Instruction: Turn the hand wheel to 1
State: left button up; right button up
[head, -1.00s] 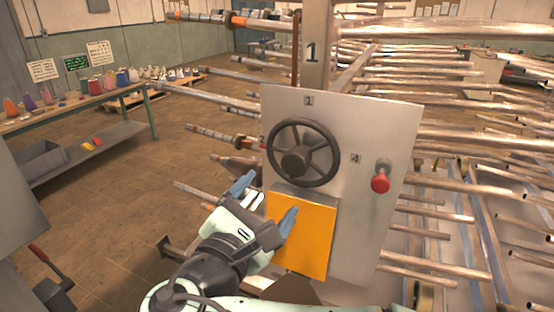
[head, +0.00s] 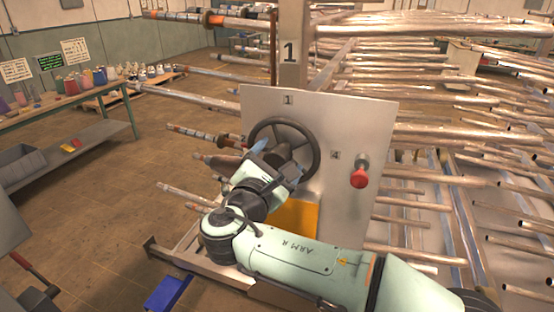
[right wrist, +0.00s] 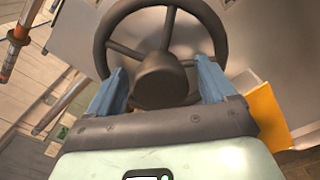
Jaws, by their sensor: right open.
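The dark hand wheel (head: 317,149) is mounted on the pale upright panel (head: 372,122). A label 1 (head: 288,100) is above it, a label 4 (head: 335,156) to its right. My right gripper (head: 278,156) is at the wheel's front, hiding its lower left part. In the right wrist view the wheel rim (right wrist: 104,42) and its round hub (right wrist: 160,80) show. The blue fingers of the right gripper (right wrist: 163,72) are apart, one on each side of the hub; contact cannot be told. My left gripper is not in view.
A red knob (head: 359,178) sticks out of the panel right of the wheel. An orange plate (head: 303,216) is below the wheel, partly hidden by my arm. Metal pipes on racks (head: 440,134) fill the right side.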

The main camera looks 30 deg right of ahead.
jog(key=shift+c, duration=0.3)
jog(key=c, duration=1.4)
jog(key=shift+o, duration=0.2)
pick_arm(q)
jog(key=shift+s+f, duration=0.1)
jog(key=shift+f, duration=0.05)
pick_arm(e)
jog(key=m+b, duration=0.2)
jog(key=m, duration=0.1)
jog(key=m+b, duration=0.1)
jog(key=shift+s+f, duration=0.1)
jog(key=shift+f, duration=0.15)
jog(key=m+b, duration=0.4)
jog(key=m, duration=0.2)
jog(key=shift+f+m, duration=0.1)
jog(key=shift+m, duration=0.3)
jog(key=m+b, duration=0.2)
jog(key=shift+m, duration=0.4)
pick_arm(q)
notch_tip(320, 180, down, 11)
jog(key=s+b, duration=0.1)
jog(key=b, duration=0.1)
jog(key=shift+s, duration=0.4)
pick_arm(e)
jog(key=shift+m, duration=2.2)
